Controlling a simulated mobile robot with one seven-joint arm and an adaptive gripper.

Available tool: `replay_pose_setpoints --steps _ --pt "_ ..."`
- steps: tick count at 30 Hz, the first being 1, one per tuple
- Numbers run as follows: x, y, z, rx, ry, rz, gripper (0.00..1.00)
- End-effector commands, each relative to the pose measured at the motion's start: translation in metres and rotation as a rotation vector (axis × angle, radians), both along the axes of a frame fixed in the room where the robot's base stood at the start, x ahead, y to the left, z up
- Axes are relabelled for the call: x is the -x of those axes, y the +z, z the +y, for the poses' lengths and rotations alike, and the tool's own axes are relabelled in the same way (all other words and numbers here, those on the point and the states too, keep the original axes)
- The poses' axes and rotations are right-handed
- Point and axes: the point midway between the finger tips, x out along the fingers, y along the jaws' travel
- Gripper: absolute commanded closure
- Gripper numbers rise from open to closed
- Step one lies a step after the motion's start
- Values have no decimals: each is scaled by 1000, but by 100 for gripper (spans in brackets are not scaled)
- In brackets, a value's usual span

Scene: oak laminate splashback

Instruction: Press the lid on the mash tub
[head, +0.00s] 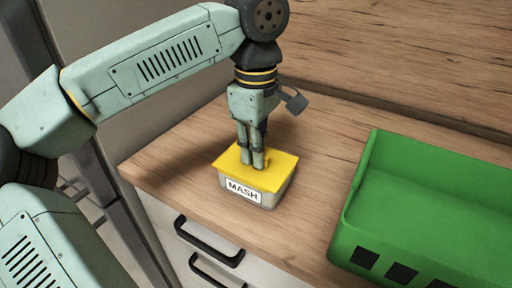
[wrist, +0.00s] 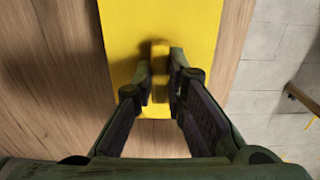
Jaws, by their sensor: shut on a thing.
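The mash tub (head: 261,197) is a small light-grey box with a white "MASH" label, near the front edge of the wooden counter. The yellow lid (head: 232,168) lies over its top; I cannot tell whether it is seated all round. In the wrist view the lid (wrist: 192,25) fills the middle, with a raised yellow handle (wrist: 159,62) on it. My gripper (head: 252,164) points down from above and is shut on the lid's handle; its fingertips (wrist: 160,78) are on both sides of it. In the wrist view the lid hides the tub.
A large green bin (head: 440,180) stands to the right on the counter (head: 310,140), with bare wood between it and the tub. The wooden splashback (head: 400,50) rises behind. Drawers with black handles (head: 210,242) are below the front edge.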

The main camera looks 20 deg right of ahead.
Motion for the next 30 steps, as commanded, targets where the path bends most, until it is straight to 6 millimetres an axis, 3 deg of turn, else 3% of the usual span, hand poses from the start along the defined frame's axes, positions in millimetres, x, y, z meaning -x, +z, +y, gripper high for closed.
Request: replay_pose_setpoints --steps 8,9,18,25,30 --pt "0 0 0 -1 0 -1 100" --pt "0 0 0 -1 0 -1 85" --pt "0 0 0 -1 0 -1 65" --pt "0 0 0 -1 0 -1 64" --pt "0 0 0 -1 0 -1 53"
